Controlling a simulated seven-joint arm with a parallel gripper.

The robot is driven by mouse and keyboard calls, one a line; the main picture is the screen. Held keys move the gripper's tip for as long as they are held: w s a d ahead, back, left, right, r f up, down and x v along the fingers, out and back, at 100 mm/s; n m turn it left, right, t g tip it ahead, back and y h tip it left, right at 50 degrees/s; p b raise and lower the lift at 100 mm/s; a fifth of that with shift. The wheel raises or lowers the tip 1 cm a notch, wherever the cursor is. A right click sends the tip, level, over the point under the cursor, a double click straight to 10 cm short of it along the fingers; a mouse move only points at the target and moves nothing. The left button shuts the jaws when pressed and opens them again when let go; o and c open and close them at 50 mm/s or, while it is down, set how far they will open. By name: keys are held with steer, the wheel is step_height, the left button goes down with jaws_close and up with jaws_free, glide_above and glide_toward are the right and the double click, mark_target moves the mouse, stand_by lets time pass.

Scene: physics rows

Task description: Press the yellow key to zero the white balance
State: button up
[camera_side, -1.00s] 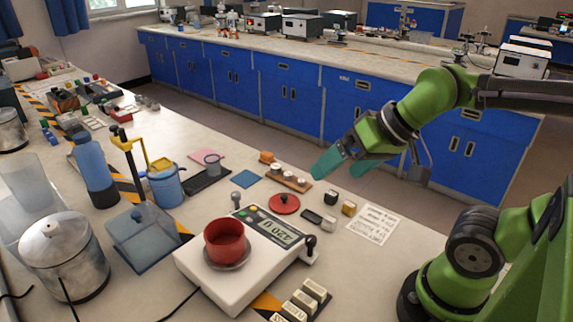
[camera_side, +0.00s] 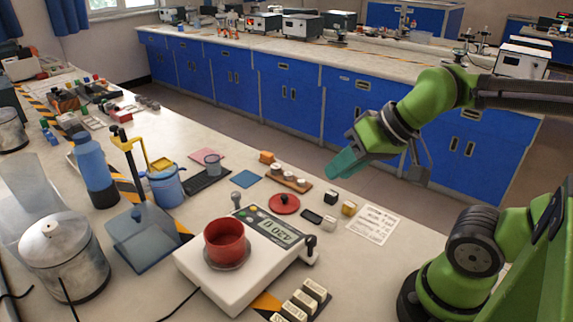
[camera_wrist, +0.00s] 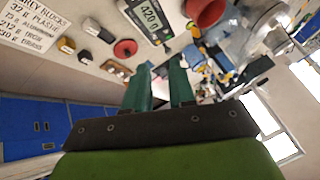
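The white balance (camera_side: 215,275) stands on the near bench with a red cup (camera_side: 224,240) on its round pan. Its display (camera_side: 272,229) appears to read 420; the display also shows in the wrist view (camera_wrist: 150,14). A small yellow key (camera_side: 252,208) seems to sit beside a green one at the back edge of the display panel. My gripper (camera_side: 332,172) has teal fingers and hangs in the air to the upper right of the balance, well apart from it. In the wrist view the two fingers (camera_wrist: 160,64) stand apart with nothing between them.
A red disc with a knob (camera_side: 285,203), small blocks (camera_side: 349,208) and a printed sheet (camera_side: 374,224) lie right of the balance. A wooden rack (camera_side: 289,178) stands behind. Labelled blocks (camera_side: 306,299) sit in front. A blue jug (camera_side: 166,186) and metal pot (camera_side: 64,255) stand left.

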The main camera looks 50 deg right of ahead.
jaws_close()
stand_by(1.0)
